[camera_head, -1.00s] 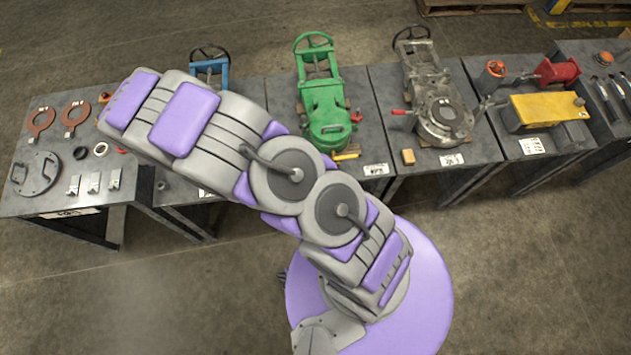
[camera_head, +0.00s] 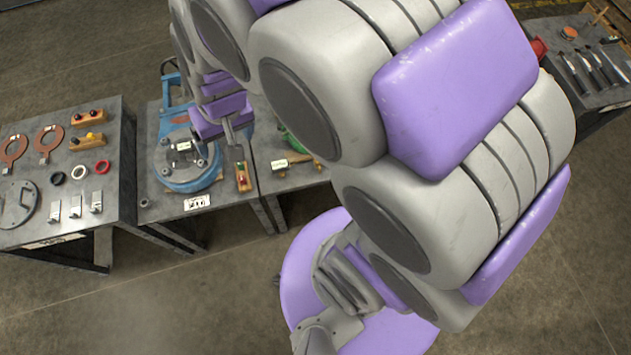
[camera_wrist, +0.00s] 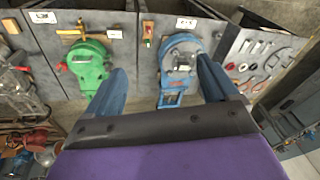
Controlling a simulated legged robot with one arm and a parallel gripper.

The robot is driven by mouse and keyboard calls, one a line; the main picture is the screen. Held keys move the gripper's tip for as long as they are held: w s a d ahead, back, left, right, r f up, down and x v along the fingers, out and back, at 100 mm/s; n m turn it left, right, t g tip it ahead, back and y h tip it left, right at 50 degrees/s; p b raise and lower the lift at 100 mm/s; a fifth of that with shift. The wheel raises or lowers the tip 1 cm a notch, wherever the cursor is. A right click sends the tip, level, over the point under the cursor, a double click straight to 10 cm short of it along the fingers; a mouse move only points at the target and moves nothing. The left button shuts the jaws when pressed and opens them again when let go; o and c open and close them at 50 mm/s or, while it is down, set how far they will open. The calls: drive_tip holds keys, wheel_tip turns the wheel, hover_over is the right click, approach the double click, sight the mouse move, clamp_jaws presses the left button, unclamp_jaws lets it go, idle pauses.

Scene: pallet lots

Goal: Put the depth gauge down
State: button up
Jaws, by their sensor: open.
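My gripper (camera_wrist: 161,65) is open in the wrist view, with its two blue-grey fingers wide apart and nothing between them. A blue valve (camera_wrist: 180,55) lies beyond the fingers, nearer the right one; it also shows in the head view (camera_head: 188,178) on its table. A small metal piece (camera_head: 183,147) rests on or over the blue valve; it may be the depth gauge, but it is too small to tell. A narrow wooden block with red and green parts (camera_head: 242,177) lies right of the valve.
The left table (camera_head: 118,150) carries orange rings (camera_head: 48,140), a round plate (camera_head: 18,203), small rings and metal blocks. A green valve (camera_wrist: 90,65) stands on the neighbouring table in the wrist view. Gaps separate some tables. The floor in front is open.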

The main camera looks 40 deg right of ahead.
drive_tip(key=s+d+r+g, duration=0.1)
drive_tip(key=s+d, duration=0.3)
drive_tip(key=s, duration=0.6)
drive_tip(key=s+d+r+g+h, duration=0.1)
drive_tip(key=s+d, duration=0.3)
drive_tip(key=s, duration=0.6)
drive_tip(key=shift+r+n+g+h, duration=0.3)
drive_tip(key=shift+r+g, duration=0.4)
drive_tip(key=shift+g, duration=0.1)
